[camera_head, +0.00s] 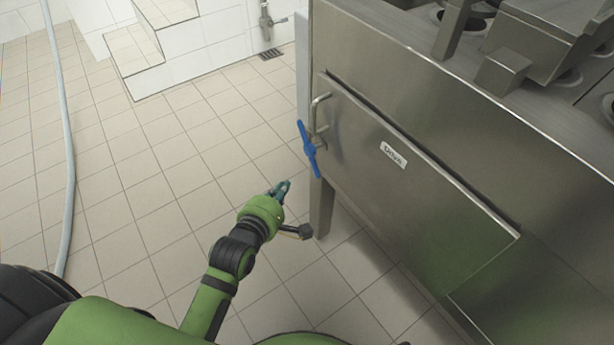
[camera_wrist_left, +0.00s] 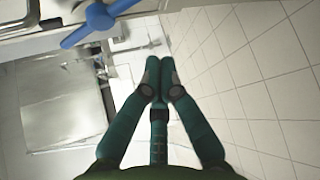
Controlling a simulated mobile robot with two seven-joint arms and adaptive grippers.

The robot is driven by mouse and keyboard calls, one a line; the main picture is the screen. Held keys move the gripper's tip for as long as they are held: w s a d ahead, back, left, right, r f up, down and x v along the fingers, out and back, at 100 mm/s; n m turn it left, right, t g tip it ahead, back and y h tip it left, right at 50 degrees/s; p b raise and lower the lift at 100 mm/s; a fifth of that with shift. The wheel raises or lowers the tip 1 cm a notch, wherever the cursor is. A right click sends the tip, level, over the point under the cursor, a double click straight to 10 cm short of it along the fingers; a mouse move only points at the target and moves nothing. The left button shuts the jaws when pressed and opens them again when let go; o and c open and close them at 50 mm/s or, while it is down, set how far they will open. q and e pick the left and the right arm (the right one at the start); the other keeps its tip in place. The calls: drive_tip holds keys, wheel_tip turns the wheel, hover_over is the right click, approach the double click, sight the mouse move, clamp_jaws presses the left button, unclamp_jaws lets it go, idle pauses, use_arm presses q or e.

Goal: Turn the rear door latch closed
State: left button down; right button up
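The door latch is a blue handle (camera_head: 307,147) at the left edge of the steel machine's door panel (camera_head: 400,190). In the head view it stands nearly upright, its lower end leaning right. It also shows at the top of the left wrist view, where the blue latch handle (camera_wrist_left: 99,18) lies slanted. My left gripper (camera_head: 283,186) is below and left of the latch, apart from it, over the tiled floor. In the left wrist view its green fingertips (camera_wrist_left: 159,65) are together with nothing seen between them. My right gripper is not in view.
A bent metal handle (camera_head: 317,110) sits just above the latch. A steel machine leg (camera_head: 322,205) stands right of my left gripper. A grey hose (camera_head: 66,160) runs along the left side. The tiled floor (camera_head: 170,150) between them is clear.

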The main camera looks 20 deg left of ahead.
use_arm(q)
drive_tip(key=shift+w, duration=0.1)
drive_tip(key=a+b+x, duration=0.1)
drive_tip(key=b+x, duration=0.2)
drive_tip(key=x, duration=0.7)
drive_tip(key=d, duration=0.1)
drive_tip(key=s+d+r, duration=0.2)
drive_tip(key=shift+s+d+r, duration=0.1)
drive_tip(key=shift+s+d, duration=0.05)
drive_tip(key=shift+d, duration=0.15)
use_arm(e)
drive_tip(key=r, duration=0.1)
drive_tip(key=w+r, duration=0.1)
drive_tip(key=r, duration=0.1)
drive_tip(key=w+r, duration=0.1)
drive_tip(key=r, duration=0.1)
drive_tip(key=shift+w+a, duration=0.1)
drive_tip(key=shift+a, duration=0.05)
use_arm(q)
drive_tip(key=shift+p, duration=0.4)
